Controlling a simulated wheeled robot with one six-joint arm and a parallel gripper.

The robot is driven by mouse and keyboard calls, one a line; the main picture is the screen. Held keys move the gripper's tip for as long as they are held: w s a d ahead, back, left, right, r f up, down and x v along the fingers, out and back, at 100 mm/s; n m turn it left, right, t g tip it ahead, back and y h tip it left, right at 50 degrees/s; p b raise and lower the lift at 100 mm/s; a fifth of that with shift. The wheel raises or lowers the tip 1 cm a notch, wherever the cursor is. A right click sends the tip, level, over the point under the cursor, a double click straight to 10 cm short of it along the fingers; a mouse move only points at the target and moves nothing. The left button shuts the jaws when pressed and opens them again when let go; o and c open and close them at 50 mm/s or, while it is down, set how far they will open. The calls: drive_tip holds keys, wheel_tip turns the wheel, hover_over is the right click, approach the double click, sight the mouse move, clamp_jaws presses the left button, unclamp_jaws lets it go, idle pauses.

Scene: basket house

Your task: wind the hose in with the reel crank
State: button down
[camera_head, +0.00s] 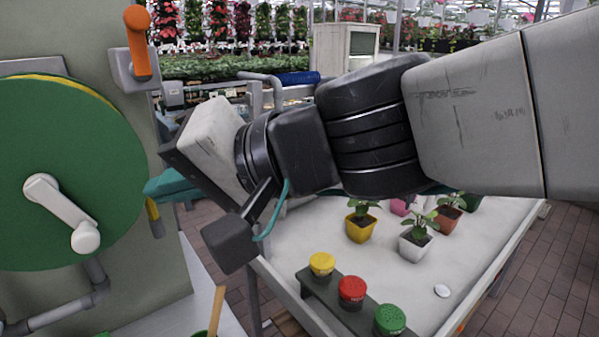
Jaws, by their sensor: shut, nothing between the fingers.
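The hose reel (95,140) is a large green disc on a grey-green panel at the left. Its white crank (58,207) slants down to the right and ends in a round white knob (86,238). My gripper (160,188) has teal fingers, shut and empty, pointing left at the reel's right edge. It is to the right of the knob and higher in the picture, apart from it.
An orange handle (138,40) stands on a grey bracket above my gripper. A pale table (400,275) at the right bears potted plants and a dark block with yellow, red and green buttons (351,290). A grey pipe (65,310) runs below the reel.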

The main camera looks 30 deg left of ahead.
sight(91, 227)
drive_tip(key=s+a+f, duration=0.2)
drive_tip(key=a, duration=0.1)
drive_tip(key=s+a+f, duration=0.2)
drive_tip(key=shift+a, duration=0.25)
